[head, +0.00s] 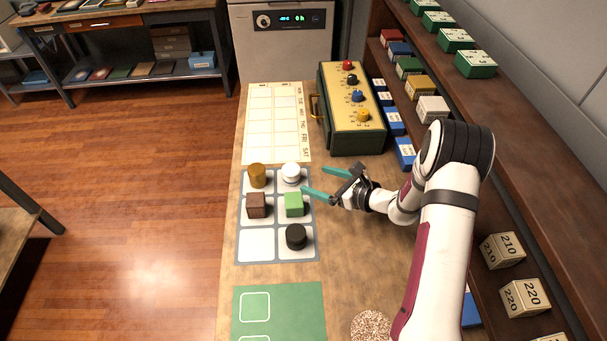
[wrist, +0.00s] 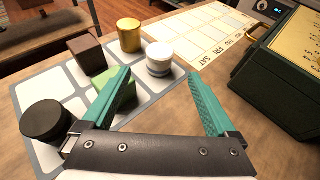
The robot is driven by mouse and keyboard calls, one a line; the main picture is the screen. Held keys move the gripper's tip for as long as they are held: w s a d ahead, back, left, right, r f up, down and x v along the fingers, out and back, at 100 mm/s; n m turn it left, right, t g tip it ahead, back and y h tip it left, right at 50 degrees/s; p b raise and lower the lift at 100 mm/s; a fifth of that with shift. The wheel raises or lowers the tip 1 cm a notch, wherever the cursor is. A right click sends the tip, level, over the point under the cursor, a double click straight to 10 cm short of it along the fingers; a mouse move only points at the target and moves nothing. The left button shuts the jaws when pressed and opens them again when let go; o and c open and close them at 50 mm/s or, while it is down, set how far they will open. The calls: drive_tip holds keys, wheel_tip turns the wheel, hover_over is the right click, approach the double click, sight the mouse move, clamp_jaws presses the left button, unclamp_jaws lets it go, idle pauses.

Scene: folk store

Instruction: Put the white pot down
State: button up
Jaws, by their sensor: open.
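The white pot (head: 291,173) is a small round lidded piece with a dark band. It stands upright in the top right cell of the grey grid mat (head: 257,244). In the wrist view the white pot (wrist: 159,59) stands beyond my fingertips, clear of both. My gripper (head: 314,181) is open and empty, low over the table just right of the mat, its teal fingers pointing toward the pot. In the wrist view my gripper (wrist: 163,78) has its fingers wide apart, with nothing held between them.
The mat also holds a gold cylinder (head: 258,175), a brown cube (head: 257,205), a green block (head: 294,204) and a black cylinder (head: 296,237). A green case with knobs (head: 355,140) stands behind my gripper. A calendar sheet (head: 273,120) lies beyond the mat, and a green mat (head: 290,310) in front.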

drive_tip(key=shift+s+d+r, duration=0.3)
drive_tip(key=shift+s+d, duration=0.15)
drive_tip(key=s+a+r+n+g+y, duration=0.1)
drive_tip(key=s+a+r+n+g, duration=0.35)
drive_tip(key=s+r+n, duration=0.2)
drive_tip(key=s+a+r+n+g+y, duration=0.1)
drive_tip(key=s+a+r+n+g, duration=0.2)
drive_tip(key=s+a+r+n, duration=0.4)
drive_tip(key=s+d+r+n+g+h, duration=0.1)
drive_tip(key=s+d+n+h, duration=0.3)
drive_tip(key=s, duration=0.7)
drive_tip(key=s+d+r+n+g+h, duration=0.1)
drive_tip(key=s+d+n+h, duration=0.3)
drive_tip(key=s, duration=0.7)
drive_tip(key=shift+d+r+h, duration=0.3)
drive_tip(key=shift+d+h, duration=0.3)
drive_tip(key=shift+h, duration=0.2)
